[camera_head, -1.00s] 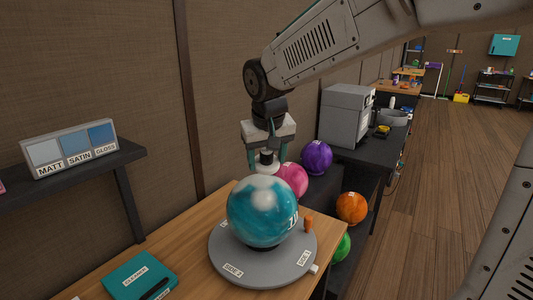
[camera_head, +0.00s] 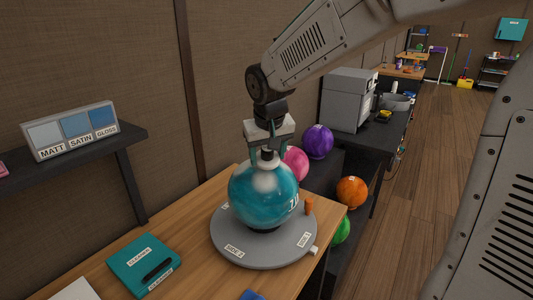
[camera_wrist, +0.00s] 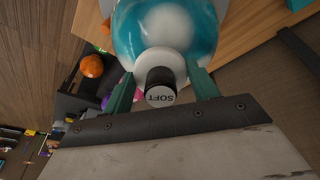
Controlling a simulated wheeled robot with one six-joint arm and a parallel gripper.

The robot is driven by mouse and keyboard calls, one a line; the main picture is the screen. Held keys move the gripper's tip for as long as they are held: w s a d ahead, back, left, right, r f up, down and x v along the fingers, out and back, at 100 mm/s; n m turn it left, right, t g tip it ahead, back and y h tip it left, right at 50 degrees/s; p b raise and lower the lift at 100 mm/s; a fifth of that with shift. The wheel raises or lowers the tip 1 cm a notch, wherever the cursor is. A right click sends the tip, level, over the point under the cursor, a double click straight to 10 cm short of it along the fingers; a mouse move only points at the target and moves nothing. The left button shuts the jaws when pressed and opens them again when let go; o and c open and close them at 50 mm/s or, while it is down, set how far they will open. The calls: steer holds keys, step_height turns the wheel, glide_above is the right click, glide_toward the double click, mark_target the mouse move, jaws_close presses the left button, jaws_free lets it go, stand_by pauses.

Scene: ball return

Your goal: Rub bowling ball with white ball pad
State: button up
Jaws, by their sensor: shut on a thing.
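The teal and white bowling ball (camera_head: 262,200) rests on a round grey turntable (camera_head: 240,257) on the wooden bench. My gripper (camera_head: 268,155) is above the ball, pointing down. Its fingers are shut on the dark knob of the white ball pad (camera_head: 266,164). In the wrist view, the knob, marked SOFT, sits between the teal fingers of my gripper (camera_wrist: 162,90). The white pad (camera_wrist: 158,59) lies over the ball (camera_wrist: 187,20) in that view. The pad appears to meet the top of the ball; its underside is hidden.
A teal cleaner box (camera_head: 137,255) lies left of the turntable. Purple (camera_head: 318,142), pink (camera_head: 296,164), orange (camera_head: 352,192) and green (camera_head: 341,231) balls are behind and right. A grey machine (camera_head: 347,101) stands farther back. A shelf (camera_head: 100,160) juts from the left wall.

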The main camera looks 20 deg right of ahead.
mark_target(262, 164)
steer(key=shift+x, duration=1.05)
steer(key=shift+s, duration=0.1)
steer(key=shift+s+a+f, duration=0.1)
steer(key=shift+s+a, duration=0.25)
steer(key=shift+a, duration=0.2)
steer(key=shift+s+a+f, duration=0.1)
steer(key=shift+s+a, duration=0.2)
steer(key=shift+a, duration=0.25)
steer(key=shift+w+d+r, duration=0.1)
steer(key=shift+w+d, duration=0.2)
steer(key=shift+d, duration=0.25)
steer(key=shift+w+d, duration=0.35)
steer(key=shift+d, duration=0.15)
steer(key=shift+s+a+f, duration=0.1)
steer(key=shift+s+a, duration=0.25)
steer(key=shift+a, duration=0.15)
steer(key=shift+s+a+f, duration=0.15)
steer(key=shift+s+a, duration=0.15)
steer(key=shift+a, duration=0.25)
steer(key=shift+r, duration=0.1)
steer(key=shift+v, duration=3)
